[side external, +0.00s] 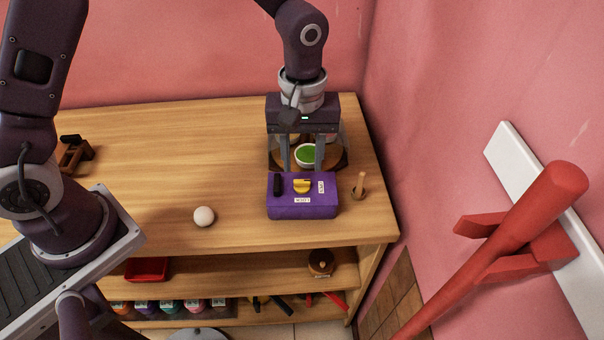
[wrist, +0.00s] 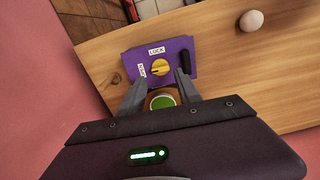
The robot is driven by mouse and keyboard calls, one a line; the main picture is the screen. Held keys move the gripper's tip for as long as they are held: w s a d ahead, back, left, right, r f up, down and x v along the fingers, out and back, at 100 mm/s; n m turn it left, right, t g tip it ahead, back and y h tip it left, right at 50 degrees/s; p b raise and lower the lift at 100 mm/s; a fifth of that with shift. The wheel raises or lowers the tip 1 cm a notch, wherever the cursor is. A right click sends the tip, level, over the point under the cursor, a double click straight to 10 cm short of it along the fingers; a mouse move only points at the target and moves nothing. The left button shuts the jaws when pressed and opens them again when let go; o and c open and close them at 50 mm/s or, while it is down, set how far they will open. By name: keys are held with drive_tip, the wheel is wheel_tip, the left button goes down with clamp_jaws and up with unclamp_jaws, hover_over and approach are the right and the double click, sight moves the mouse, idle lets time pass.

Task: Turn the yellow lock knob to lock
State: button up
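The purple lock box (side external: 303,208) stands near the right end of the wooden table, with white labels and a black handle (side external: 278,184) on it. The yellow lock knob (side external: 301,186) is on its top. In the wrist view the yellow knob (wrist: 160,67) sits between a label reading LOCK (wrist: 156,50) and another label (wrist: 141,69) that is hard to read. My gripper (side external: 303,168) is open and points down behind the box. In the wrist view my gripper (wrist: 159,84) has its fingers spread apart, with nothing between the tips. It appears clear of the knob.
A green-filled bowl (side external: 306,154) stands behind the box, beneath my gripper. A wooden peg (side external: 360,184) stands right of the box. A white ball (side external: 204,216) lies to the left on the table. The table between the ball and box is clear.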

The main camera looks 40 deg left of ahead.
sight(302, 181)
wheel_tip(302, 181, down, 5)
drive_tip(key=shift+f, duration=0.1)
drive_tip(key=shift+c, duration=0.4)
clamp_jaws()
